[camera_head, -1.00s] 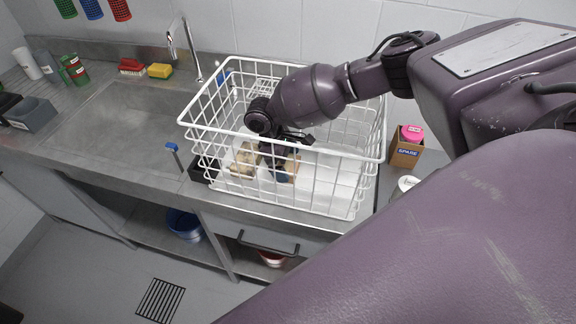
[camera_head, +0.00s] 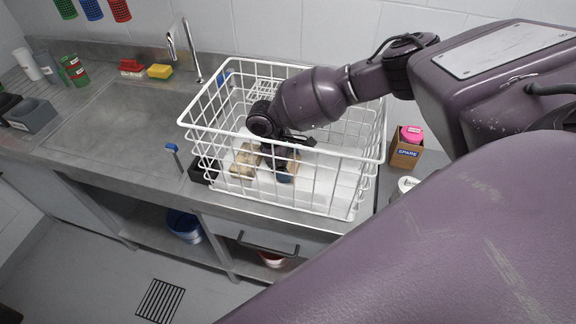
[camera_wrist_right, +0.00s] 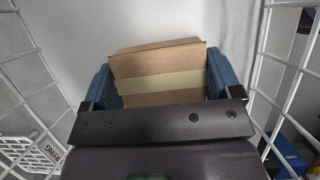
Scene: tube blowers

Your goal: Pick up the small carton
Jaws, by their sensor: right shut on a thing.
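The small carton (camera_wrist_right: 158,75) is a brown cardboard box with a paler tape band, seen close up in the right wrist view. It sits between the two blue fingers of my right gripper (camera_wrist_right: 160,85), which is shut on it. In the head view my right gripper (camera_head: 284,170) reaches down inside the white wire basket (camera_head: 340,207), and mostly hides the carton there. I cannot tell whether the carton touches the basket floor. My left gripper is not in view.
A tan block-like item (camera_head: 245,160) lies in the basket left of my right gripper. The wire walls surround the gripper. A box marked SPARE (camera_head: 406,152) stands right of the basket.

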